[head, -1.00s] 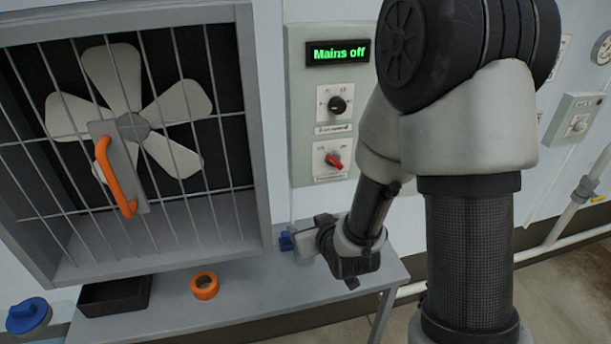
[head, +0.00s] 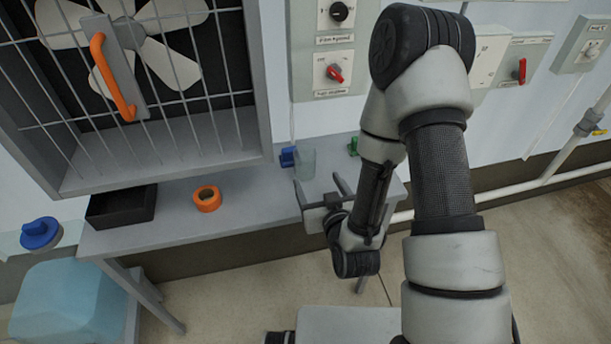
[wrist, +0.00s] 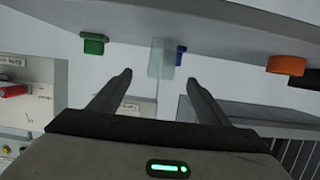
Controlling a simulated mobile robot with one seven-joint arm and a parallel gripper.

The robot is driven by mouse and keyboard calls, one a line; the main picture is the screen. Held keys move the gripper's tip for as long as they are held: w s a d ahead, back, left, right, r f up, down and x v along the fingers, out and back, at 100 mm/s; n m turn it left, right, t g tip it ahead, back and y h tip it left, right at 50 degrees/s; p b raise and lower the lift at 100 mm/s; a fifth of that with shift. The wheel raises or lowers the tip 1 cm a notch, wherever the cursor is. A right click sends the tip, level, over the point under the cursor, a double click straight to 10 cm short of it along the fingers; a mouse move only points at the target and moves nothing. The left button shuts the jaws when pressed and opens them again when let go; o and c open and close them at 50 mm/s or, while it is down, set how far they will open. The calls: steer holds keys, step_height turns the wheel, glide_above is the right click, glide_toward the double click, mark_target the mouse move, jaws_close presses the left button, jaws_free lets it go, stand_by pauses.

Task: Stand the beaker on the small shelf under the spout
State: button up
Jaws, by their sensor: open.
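The beaker (head: 306,163) is a clear, faintly greenish vessel standing upright on the grey bench (head: 245,222), near its back edge. My gripper (head: 318,188) is open and empty, on the near side of the beaker, with its fingers pointing towards it. In the wrist view, where the bench appears at the top, the beaker (wrist: 159,58) shows between and beyond the open fingertips (wrist: 158,82), apart from them. I cannot make out the spout or the small shelf in these views.
A blue object (head: 288,157) stands close beside the beaker, and a green one (head: 353,147) stands to its right. An orange ring (head: 207,198) and a black tray (head: 122,206) lie further left. A barred fan housing (head: 262,110) overhangs the bench's left part.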

mark_target(302, 157)
steer(key=b+x, duration=0.1)
steer(key=b, duration=0.2)
steer(key=b+x, duration=0.2)
steer(key=b, duration=0.1)
steer(key=shift+w+f, duration=0.15)
steer(key=shift+f, duration=0.25)
steer(key=b+x, duration=0.2)
steer(key=b, duration=0.3)
steer(key=shift+b, duration=0.3)
steer(key=shift+w+a+r, duration=0.1)
steer(key=shift+w+a, duration=0.25)
steer(key=shift+w, duration=0.45)
steer(key=shift+b+x, duration=0.35)
steer(key=shift+x, duration=2.7)
steer(key=shift+s+a, duration=0.15)
steer(key=shift+a, duration=0.05)
steer(key=c, duration=1.1)
